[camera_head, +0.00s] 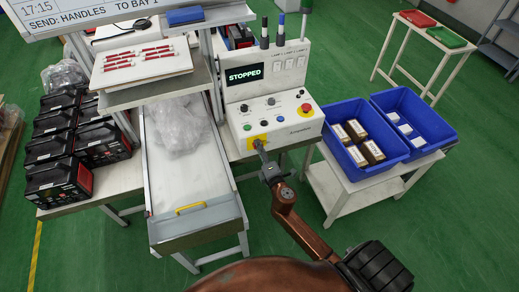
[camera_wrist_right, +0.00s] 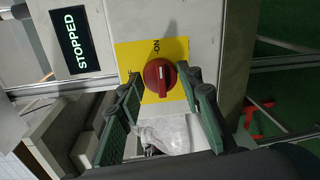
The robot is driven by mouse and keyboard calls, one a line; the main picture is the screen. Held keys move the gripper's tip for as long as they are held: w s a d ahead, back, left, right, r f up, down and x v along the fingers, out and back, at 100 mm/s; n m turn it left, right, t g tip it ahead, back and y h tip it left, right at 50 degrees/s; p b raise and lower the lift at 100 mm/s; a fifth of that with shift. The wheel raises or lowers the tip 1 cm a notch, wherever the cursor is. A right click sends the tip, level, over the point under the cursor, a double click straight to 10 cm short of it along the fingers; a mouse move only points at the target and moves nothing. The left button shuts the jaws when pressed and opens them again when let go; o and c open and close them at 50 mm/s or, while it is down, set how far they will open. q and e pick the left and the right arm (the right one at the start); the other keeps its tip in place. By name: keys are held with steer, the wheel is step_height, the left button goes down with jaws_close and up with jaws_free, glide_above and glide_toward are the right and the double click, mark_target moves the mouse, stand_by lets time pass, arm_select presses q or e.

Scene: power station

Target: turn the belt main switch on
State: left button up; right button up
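The belt main switch is a red rotary knob (camera_wrist_right: 159,76) on a yellow plate (camera_wrist_right: 178,50) on the control box. "ON" is printed beside it; another label at the left is mostly hidden. In the head view, the yellow plate (camera_head: 251,145) is at the box's lower front, and the knob is covered by my gripper. My right gripper (camera_head: 261,149) is in front of it. In the wrist view, my right gripper (camera_wrist_right: 165,82) is open, with a finger on either side of the knob and gaps visible. My left gripper is not in view.
The control box (camera_head: 290,115) has a screen reading STOPPED (camera_head: 244,75), several buttons and a red emergency button (camera_head: 306,108). A belt conveyor (camera_head: 187,185) with a clear plastic bag stands at left. Blue bins (camera_head: 343,113) with boxes stand on a table at right.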

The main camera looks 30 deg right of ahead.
steer(key=o, duration=0.3)
steer(key=v, duration=1.2)
stand_by(0.3)
steer(key=s+f+m+g+y, duration=0.1)
steer(key=s+f+m+g, duration=0.3)
steer(key=f, duration=1)
steer(key=s+f+m+g, duration=0.15)
steer(key=s+f, duration=0.35)
steer(key=f, duration=0.8)
steer(key=s+f+m+g+y, duration=0.1)
steer(key=s+f+m+g, duration=0.3)
steer(key=f, duration=1)
steer(key=s+f+m+g, duration=0.2)
steer(key=s+f, duration=0.4)
steer(key=s, duration=0.6)
steer(key=s+a+f+m+g+y, duration=0.1)
steer(key=s+f+m+g, duration=0.1)
steer(key=s+f, duration=0.5)
steer(key=s+f+m+g, duration=0.2)
steer(key=s+f, duration=0.5)
steer(key=s, duration=1)
steer(key=shift+s+a+f+m+g+y, duration=0.15)
steer(key=shift+s+a+m+g+y, duration=0.1)
steer(key=shift+a+g+y, duration=0.1)
